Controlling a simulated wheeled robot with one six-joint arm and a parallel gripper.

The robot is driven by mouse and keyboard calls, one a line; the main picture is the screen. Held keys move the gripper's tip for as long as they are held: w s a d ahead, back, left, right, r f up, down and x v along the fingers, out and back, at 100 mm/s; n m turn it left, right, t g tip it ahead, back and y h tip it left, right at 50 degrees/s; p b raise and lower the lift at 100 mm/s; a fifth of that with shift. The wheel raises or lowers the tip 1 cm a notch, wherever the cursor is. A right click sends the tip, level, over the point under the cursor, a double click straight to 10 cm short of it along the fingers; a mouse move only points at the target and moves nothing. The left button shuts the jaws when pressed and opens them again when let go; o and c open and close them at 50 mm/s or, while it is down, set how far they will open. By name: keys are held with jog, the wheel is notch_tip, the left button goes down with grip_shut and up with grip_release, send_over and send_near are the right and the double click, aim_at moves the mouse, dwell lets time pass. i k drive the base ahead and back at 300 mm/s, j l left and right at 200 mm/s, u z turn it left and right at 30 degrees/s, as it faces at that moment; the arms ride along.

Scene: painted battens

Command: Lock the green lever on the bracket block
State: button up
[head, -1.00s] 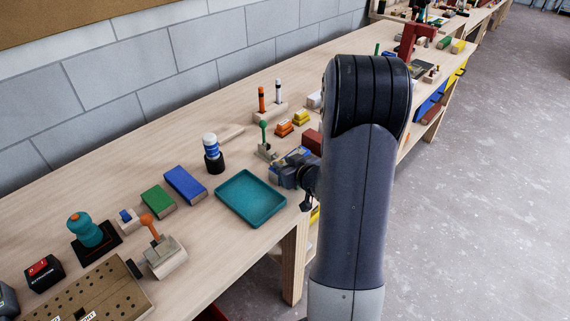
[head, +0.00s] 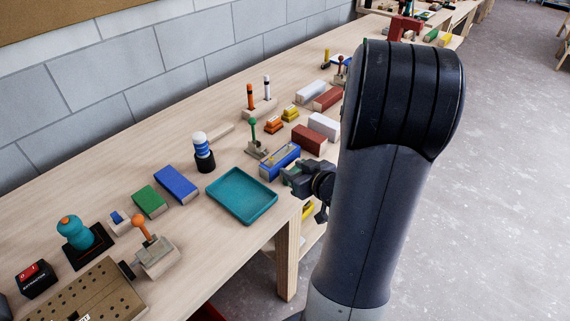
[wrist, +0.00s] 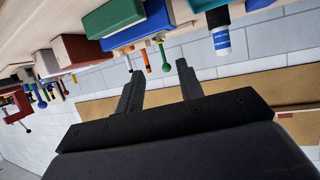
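The green lever (head: 252,127) stands about upright on its small pale bracket block (head: 257,151), behind the teal tray's right end. Its round green knob is at the top. My gripper (head: 288,176) is on the near side of the bracket block, beside a blue box and apart from the lever. In the wrist view, which appears upside down, my gripper (wrist: 159,70) is open with nothing between its fingers. The green lever (wrist: 163,58) shows beyond the fingertips, between them in the picture. The contact area of lever and bracket is hard to make out.
A blue box (head: 280,162) lies between my gripper and the bracket block. The teal tray (head: 241,214) is to its left. Orange and white pegs (head: 258,97) stand behind the lever; orange and yellow blocks, red and white boxes lie right. An orange lever (head: 139,229) stands at front left.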

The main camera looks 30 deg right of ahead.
aim_at(252, 121)
jog(key=i+l+u, duration=0.1)
jog(key=l+u, duration=1)
jog(key=i+j, duration=0.05)
jog(key=j, duration=0.05)
